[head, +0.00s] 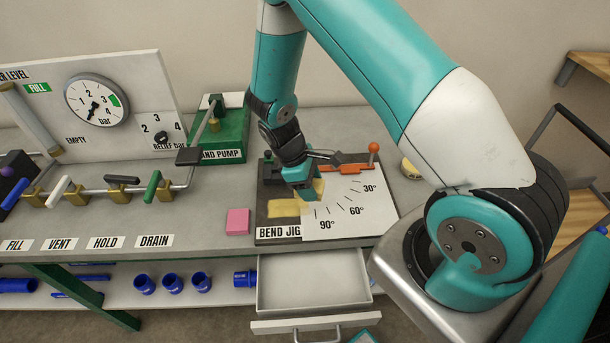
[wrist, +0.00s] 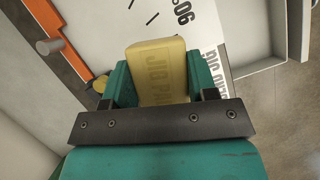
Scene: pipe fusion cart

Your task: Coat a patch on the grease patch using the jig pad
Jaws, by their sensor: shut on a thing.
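The jig pad (wrist: 158,72) is a yellow block with its name on its face. My gripper (wrist: 155,85) is shut on it, with a teal finger on each side in the wrist view. In the head view, my gripper (head: 303,190) is over the bend jig board, and part of the pad (head: 319,187) shows beside the fingers. A yellowish smeared patch (head: 284,208), which looks like the grease patch, lies on the jig's dark base just below and left of my gripper. I cannot tell whether the pad touches the board.
The bend jig (head: 375,215) has a white angle plate and an orange lever (head: 350,168) behind. A pink block (head: 238,221) lies left of it. An open drawer (head: 312,280) juts out below. The hand pump (head: 225,135) and valves stand to the left.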

